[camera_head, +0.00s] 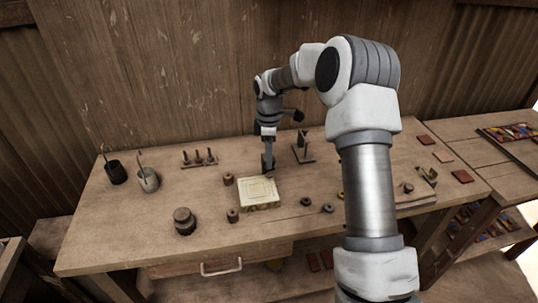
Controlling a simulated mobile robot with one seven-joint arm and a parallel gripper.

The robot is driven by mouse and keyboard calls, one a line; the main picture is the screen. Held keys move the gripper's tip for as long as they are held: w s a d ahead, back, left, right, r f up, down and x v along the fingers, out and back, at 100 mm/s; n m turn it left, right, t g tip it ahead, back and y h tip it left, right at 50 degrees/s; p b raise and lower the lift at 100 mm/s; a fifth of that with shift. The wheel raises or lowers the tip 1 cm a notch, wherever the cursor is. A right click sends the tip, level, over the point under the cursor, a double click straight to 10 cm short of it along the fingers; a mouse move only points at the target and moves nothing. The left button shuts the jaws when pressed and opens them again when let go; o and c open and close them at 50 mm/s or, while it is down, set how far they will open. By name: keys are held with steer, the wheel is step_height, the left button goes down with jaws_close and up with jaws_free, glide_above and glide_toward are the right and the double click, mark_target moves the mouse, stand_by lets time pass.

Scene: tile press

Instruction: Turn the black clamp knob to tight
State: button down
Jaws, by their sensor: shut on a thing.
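A pale square block (259,194) with nested square outlines lies near the front middle of the workbench. My gripper (268,168) points straight down at the block's back edge, with its fingers shut. They close on a small dark thing there, seemingly the black clamp knob. The fingers hide most of it, and its turn position cannot be made out.
The wooden workbench (130,238) holds small dark round pieces (232,215) beside the block. A dark lidded pot (184,221) stands front left, two tool cups (148,179) back left. A peg rack (199,160) and a dark stand (303,150) flank my gripper.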

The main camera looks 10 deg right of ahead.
steer(key=m, duration=1.1)
steer(key=shift+m, duration=0.4)
steer(key=m, duration=1.2)
steer(key=shift+m, duration=0.3)
steer(key=shift+c, duration=1.7)
jaws_free()
steer(key=shift+r, duration=0.1)
